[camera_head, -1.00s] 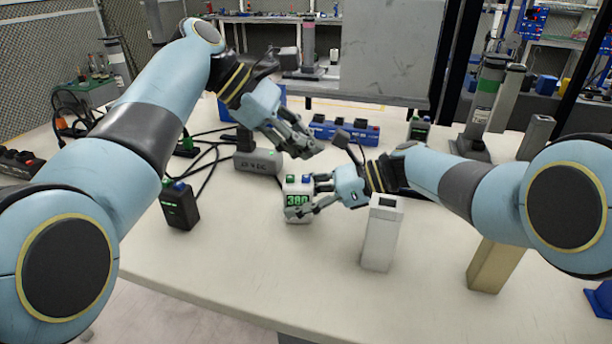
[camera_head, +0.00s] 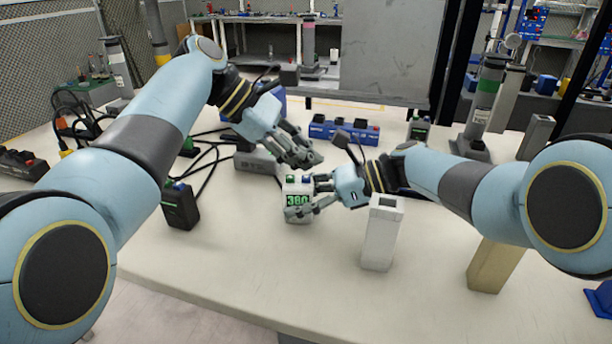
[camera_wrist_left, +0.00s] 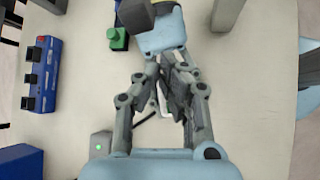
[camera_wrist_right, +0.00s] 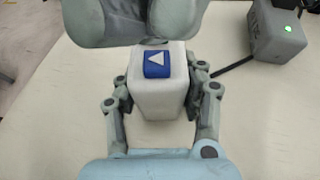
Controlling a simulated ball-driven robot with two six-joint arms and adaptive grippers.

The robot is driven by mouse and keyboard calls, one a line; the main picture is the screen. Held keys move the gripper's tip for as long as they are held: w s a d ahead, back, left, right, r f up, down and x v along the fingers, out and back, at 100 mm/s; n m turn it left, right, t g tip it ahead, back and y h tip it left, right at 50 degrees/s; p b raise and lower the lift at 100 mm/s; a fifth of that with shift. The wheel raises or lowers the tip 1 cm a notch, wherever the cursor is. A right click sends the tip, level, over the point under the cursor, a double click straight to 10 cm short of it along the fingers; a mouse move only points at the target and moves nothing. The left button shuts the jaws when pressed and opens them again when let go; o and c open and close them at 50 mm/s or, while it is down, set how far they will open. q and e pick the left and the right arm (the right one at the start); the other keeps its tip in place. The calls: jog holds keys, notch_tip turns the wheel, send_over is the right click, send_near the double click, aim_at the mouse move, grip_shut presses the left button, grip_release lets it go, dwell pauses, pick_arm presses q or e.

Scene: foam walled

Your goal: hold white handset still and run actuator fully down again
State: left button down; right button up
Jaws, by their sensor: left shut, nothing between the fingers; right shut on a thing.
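The white handset (camera_head: 298,214) stands upright on the table, with a green number display in front and a blue and a green button on top. My right gripper (camera_head: 300,198) is shut on it from the right. The right wrist view shows the handset (camera_wrist_right: 158,98) between the fingers, its blue arrow button (camera_wrist_right: 157,65) uncovered; the green button is hidden there. My left gripper (camera_head: 310,161) is shut and empty just above the handset's top; I cannot tell whether it touches a button. It also shows in the left wrist view (camera_wrist_left: 166,72). I cannot tell which column is the actuator.
A grey box (camera_head: 257,160) with a green light stands behind the handset. A black handset (camera_head: 179,205) stands left. A white square tube (camera_head: 380,235) stands close at right, with a green-banded column (camera_head: 487,100) farther back.

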aim_at(305, 177)
pick_arm(q)
jog(key=shift+f, duration=0.2)
dwell(0.6)
jog(key=shift+f, duration=0.2)
jog(key=shift+f, duration=0.5)
dwell(1.6)
jog(key=shift+r, duration=0.1)
dwell(2.1)
jog(key=shift+r, duration=0.8)
jog(key=shift+r, duration=2.5)
